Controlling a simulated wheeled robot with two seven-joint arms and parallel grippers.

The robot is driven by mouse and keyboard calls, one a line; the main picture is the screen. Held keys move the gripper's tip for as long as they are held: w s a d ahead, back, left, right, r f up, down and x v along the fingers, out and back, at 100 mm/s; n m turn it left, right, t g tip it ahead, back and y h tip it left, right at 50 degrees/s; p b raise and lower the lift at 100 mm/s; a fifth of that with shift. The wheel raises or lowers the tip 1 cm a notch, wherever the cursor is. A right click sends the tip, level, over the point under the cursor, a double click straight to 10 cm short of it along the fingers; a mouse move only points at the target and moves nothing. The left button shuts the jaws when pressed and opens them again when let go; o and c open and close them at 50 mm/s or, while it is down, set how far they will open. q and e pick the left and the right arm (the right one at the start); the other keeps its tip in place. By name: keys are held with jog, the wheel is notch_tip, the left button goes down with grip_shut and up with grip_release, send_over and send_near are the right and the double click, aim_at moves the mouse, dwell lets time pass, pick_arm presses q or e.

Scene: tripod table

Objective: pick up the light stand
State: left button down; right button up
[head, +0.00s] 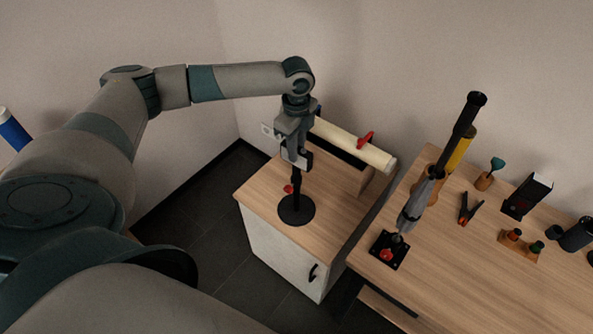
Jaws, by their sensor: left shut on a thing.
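The light stand (296,208) has a round black base and a dark upright pole. It is upright over the wooden top of the low cabinet; I cannot tell whether the base touches it. A small red part shows beside the pole. My left gripper (297,160) comes down from above and is shut on the pole, hiding the upper part of the stand. My right gripper is not in view.
The white cabinet (268,254) has a wooden top. A cream roll (345,142) with a red clamp (365,141) lies behind the stand. On the right, a wooden table (480,270) carries a tall grey and black pole (463,120), a red-handled clamp (470,208) and several small items.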

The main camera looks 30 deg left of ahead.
pick_arm(q)
jog(key=shift+r, duration=0.2)
dwell(0.6)
jog(key=shift+w+r+b, duration=0.1)
jog(key=shift+r+b, duration=0.85)
jog(key=shift+r, duration=0.75)
jog(key=s+d+r+b, duration=0.3)
jog(key=d+r, duration=0.4)
jog(key=d, duration=0.4)
jog(key=shift+s+r+b, duration=0.15)
jog(key=shift+s+b, duration=0.1)
jog(key=shift+b, duration=0.05)
jog(key=shift+d, duration=0.1)
